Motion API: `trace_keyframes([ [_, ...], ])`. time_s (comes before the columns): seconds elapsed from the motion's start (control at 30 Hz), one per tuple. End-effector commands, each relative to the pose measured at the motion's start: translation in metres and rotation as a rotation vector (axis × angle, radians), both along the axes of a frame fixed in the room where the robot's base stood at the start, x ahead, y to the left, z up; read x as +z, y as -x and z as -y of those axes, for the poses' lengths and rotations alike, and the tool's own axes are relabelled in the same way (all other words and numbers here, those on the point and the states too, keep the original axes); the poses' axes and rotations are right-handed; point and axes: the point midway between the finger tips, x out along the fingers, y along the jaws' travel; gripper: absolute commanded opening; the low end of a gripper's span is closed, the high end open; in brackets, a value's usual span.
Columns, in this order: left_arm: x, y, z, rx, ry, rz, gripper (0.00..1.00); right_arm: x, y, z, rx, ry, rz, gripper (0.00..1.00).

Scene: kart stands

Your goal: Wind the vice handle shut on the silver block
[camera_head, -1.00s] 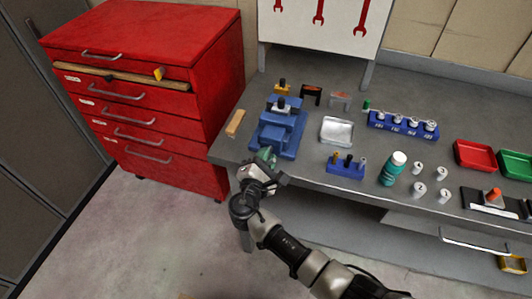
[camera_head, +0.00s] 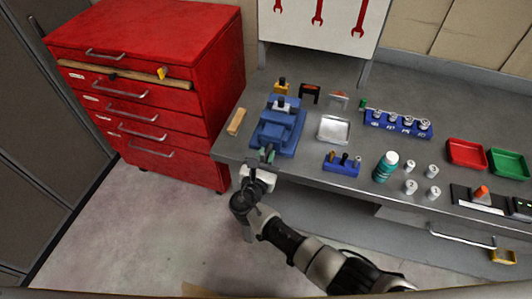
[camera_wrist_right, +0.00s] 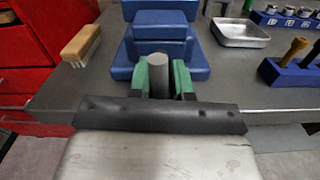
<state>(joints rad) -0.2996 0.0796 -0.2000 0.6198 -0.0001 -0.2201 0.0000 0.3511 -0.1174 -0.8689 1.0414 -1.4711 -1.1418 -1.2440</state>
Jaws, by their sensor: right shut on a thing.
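The blue vice (camera_head: 279,128) stands near the left front edge of the grey bench, and its body fills the top of the right wrist view (camera_wrist_right: 160,18). The silver block (camera_head: 281,103) shows as a small piece at the vice's jaws in the head view. My right gripper (camera_head: 266,155) is at the front end of the vice. In the right wrist view its green fingers (camera_wrist_right: 161,78) are shut on a grey round part, the vice handle (camera_wrist_right: 158,76). The rest of the handle is hidden. My left gripper is not in view.
A wooden-backed brush (camera_head: 237,121) lies left of the vice. A silver tray (camera_head: 333,130) and a blue tool holder (camera_head: 342,164) stand to its right. A red drawer cabinet (camera_head: 150,90) stands left of the bench. The floor in front is clear.

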Motion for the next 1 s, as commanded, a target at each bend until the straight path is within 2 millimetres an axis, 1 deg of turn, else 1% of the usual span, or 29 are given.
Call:
trace_keyframes([
  [0.23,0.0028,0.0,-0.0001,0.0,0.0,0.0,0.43,-0.0029,0.0016,-0.0001,0.001,0.044,-0.019,0.0],
  [0.83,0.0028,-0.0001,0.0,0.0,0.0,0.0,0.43,-0.0033,0.0016,0.0001,0.001,0.047,-0.021,0.0],
  [0.87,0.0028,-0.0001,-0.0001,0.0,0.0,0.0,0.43,-0.0033,0.0016,0.0001,0.001,0.047,-0.021,0.24],
  [1.0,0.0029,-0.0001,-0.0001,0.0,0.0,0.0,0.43,-0.0024,0.0011,0.0001,0.0,0.046,-0.019,0.45],
])
